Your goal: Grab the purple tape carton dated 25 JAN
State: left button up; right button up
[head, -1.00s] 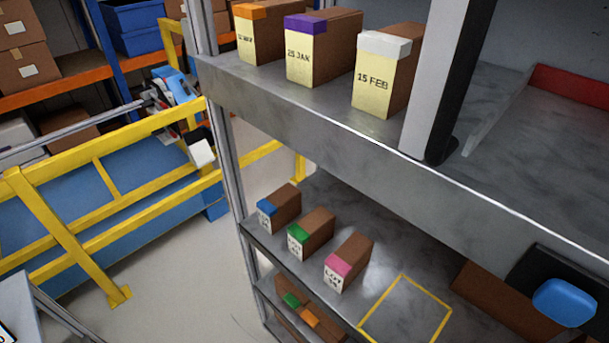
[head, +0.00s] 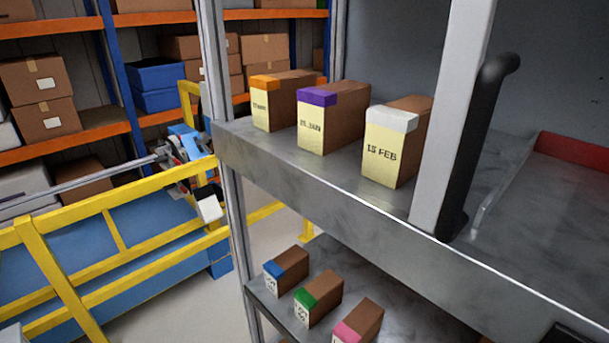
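The purple tape carton (head: 316,122) stands upright on the upper grey shelf. It is brown with a purple top strip and a pale yellow front label reading 25 JAN. It is the middle one of three cartons. An orange tape carton (head: 272,100) stands to its left, its label too small to read surely. A white tape carton (head: 392,143) marked 15 FEB stands to its right, with a gap between. Neither of my grippers is in view.
A grey upright post (head: 452,120) with a black handle (head: 482,150) stands right of the cartons. The lower shelf holds blue (head: 287,268), green (head: 318,297) and pink (head: 358,322) tape cartons. A yellow railing (head: 60,265) is at left.

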aim_at(331, 117)
jog(key=z, duration=2.05)
jog(key=k+j+u, duration=0.15)
jog(key=j+u, duration=0.2)
jog(key=k+j+u, duration=0.1)
jog(key=j+u, duration=0.15)
jog(key=u, duration=0.95)
